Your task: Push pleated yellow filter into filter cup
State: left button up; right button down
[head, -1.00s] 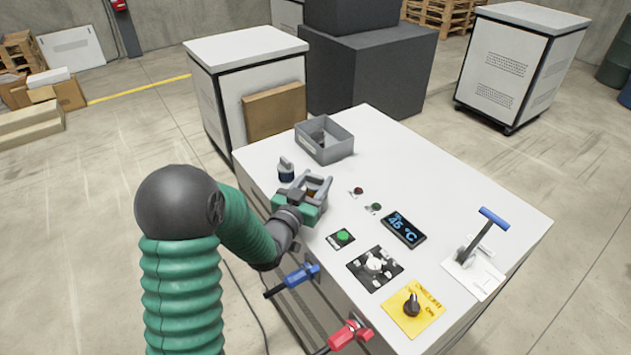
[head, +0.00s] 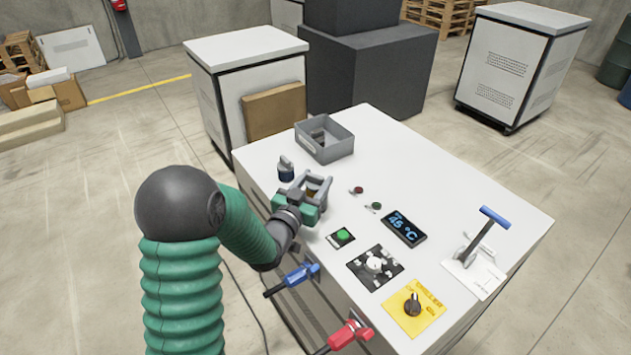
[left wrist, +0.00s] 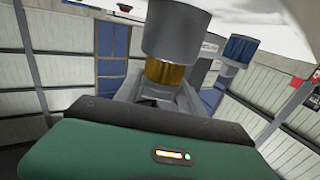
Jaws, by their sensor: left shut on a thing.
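My left gripper (head: 316,186) is low over the near left part of the white console top. Its fingers are shut on the pleated yellow filter, which shows as a small brownish patch between them in the head view. In the left wrist view, which looks upside down, the gold pleated filter (left wrist: 165,73) lies against the open end of a grey cylinder, the filter cup (left wrist: 176,32), in line with it. A band of pleats still shows outside the cup. How deep it sits inside is hidden. My right gripper is not in view.
A green button (head: 343,235), display (head: 404,227), dials and a blue-handled lever (head: 484,232) are on the console, whose far right is clear.

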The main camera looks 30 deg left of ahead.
aim_at(315, 193)
pick_arm(q)
jog(key=shift+f+b, duration=1.65)
jog(key=shift+b, duration=0.65)
dwell(4.5)
jog(key=o, duration=1.5)
jog(key=shift+s+f, duration=0.1)
jog(key=shift+f, duration=0.05)
jog(key=shift+d, duration=0.1)
